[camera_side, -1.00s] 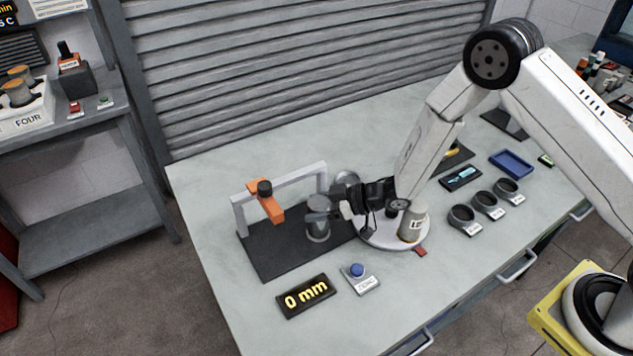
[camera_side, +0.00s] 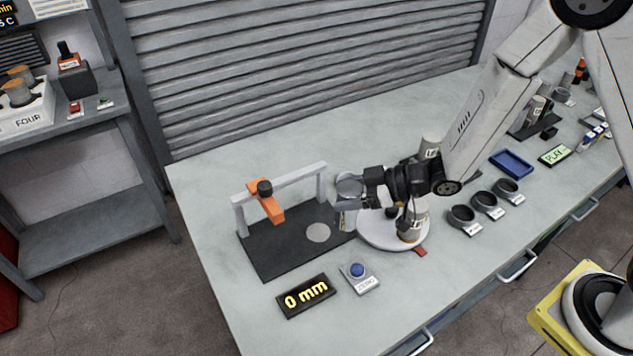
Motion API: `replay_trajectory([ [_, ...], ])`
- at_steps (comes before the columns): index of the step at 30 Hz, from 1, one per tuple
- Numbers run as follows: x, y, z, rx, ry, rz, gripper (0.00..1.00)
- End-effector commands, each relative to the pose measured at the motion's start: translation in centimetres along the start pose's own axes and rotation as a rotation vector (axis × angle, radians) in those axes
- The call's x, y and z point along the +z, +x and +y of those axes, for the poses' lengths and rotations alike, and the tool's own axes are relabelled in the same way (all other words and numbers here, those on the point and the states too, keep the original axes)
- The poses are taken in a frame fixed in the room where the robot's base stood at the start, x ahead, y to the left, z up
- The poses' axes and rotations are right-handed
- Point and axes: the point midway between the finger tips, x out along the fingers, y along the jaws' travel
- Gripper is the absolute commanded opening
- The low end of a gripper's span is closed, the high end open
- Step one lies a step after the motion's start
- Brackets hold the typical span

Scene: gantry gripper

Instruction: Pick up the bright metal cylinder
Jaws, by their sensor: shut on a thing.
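My gripper (camera_side: 346,204) is shut on a grey metal cylinder (camera_side: 347,221), whose lower part shows below the jaws. The jaws and wrist hide much of it. It is held between the black measuring mat and the white round plate (camera_side: 371,241). I cannot tell exactly how far it is above the surface. A pale round spot (camera_side: 318,232) on the black mat (camera_side: 275,262) is bare. Another labelled cylinder (camera_side: 412,231) stands on the round plate, partly behind my wrist.
A grey gantry (camera_side: 300,180) with an orange slider (camera_side: 264,200) spans the mat. A display (camera_side: 306,296) reads 0 mm, beside a blue button (camera_side: 357,270). Several dark ring holders (camera_side: 487,204) and a blue tray (camera_side: 511,164) are at right. Another labelled cylinder (camera_side: 430,146) stands behind my wrist.

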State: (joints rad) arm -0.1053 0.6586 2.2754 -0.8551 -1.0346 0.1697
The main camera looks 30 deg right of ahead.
Motion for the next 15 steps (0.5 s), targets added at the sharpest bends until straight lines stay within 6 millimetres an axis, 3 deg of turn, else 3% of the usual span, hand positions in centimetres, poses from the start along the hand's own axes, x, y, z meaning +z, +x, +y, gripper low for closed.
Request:
replay_trajectory([
  [6, -0.5, -3.0, -1.6, 0.003, -0.002, 0.004, 0.0],
  [15, -0.7, -5.3, -3.1, 0.002, -0.001, 0.005, 0.0],
])
